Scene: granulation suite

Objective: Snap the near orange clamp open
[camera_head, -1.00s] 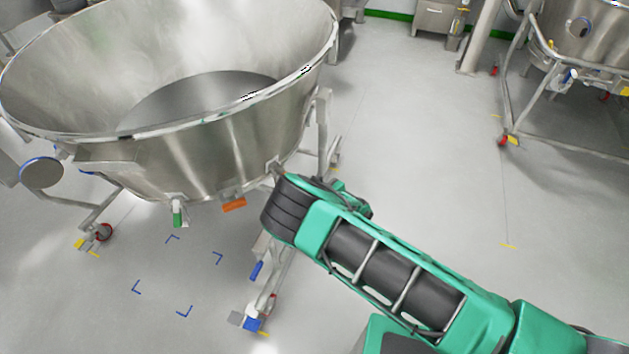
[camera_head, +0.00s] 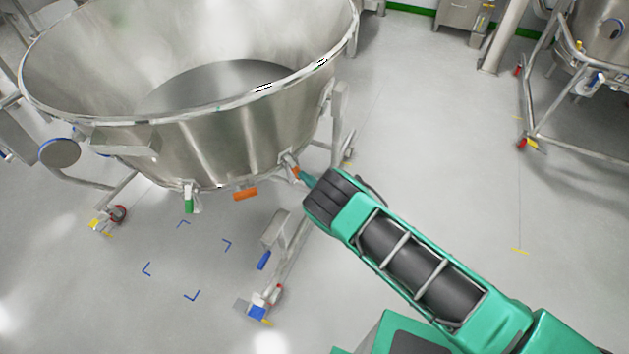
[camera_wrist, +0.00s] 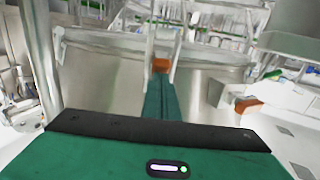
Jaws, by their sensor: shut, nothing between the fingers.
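A large steel bowl (camera_head: 235,145) on a wheeled frame fills the left of the head view. One orange clamp (camera_head: 295,173) sits at the bowl's right lower side, right at the tip of my gripper (camera_head: 307,180). A second orange clamp (camera_head: 245,194) is under the front rim, left of the gripper. In the wrist view my green gripper fingers (camera_wrist: 160,92) are shut and empty. Their tips point at an orange clamp (camera_wrist: 161,65) just beyond them. Whether they touch it I cannot tell. Another orange clamp (camera_wrist: 249,106) is at the right.
The bowl's frame leg (camera_head: 283,255) with a blue-and-white caster (camera_head: 257,311) stands below the gripper. A green-handled fitting (camera_head: 189,203) hangs left of the clamps. Another wheeled steel vessel (camera_head: 600,30) is at the far right. The floor between is clear.

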